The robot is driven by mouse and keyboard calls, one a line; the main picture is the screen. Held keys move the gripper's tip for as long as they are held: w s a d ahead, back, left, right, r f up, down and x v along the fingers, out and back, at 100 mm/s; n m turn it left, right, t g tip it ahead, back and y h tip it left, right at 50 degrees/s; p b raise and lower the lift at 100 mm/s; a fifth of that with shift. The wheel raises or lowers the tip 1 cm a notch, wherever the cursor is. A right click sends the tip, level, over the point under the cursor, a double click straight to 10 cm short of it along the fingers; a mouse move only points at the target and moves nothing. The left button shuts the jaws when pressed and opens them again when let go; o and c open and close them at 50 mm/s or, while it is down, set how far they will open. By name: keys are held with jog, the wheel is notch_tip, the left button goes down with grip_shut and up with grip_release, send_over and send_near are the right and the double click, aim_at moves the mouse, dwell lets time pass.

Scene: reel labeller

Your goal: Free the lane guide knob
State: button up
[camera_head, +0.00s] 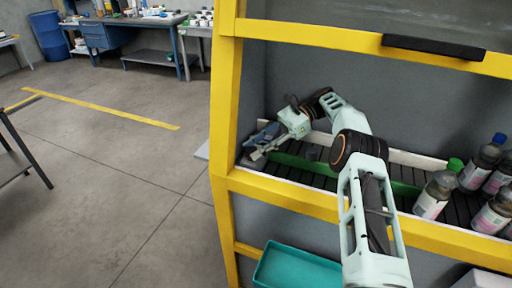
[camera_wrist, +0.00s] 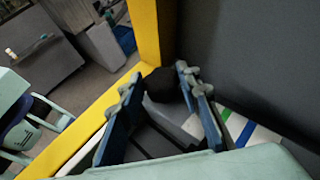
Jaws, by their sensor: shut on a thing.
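My gripper (camera_head: 258,146) reaches into the yellow-framed machine at its left end, low over the conveyor. In the wrist view its two blue fingers (camera_wrist: 159,76) stand on either side of a black knob (camera_wrist: 161,86) and are shut on it. The knob sits close to the yellow frame post, above a grey block (camera_wrist: 190,126). In the head view the knob cannot be made out behind the fingers. A green lane guide (camera_head: 311,169) runs along the dark conveyor, to the right of my gripper.
Several bottles (camera_head: 434,193) with green or blue caps stand at the right of the conveyor. The yellow frame (camera_head: 227,110) closes in the left side. A pale rail (camera_head: 416,160) runs behind the belt. A teal bin (camera_head: 297,270) is below.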

aim_at(256, 148)
jog(key=o, duration=1.2)
jog(key=shift+c, duration=0.2)
notch_tip(256, 148, up, 10)
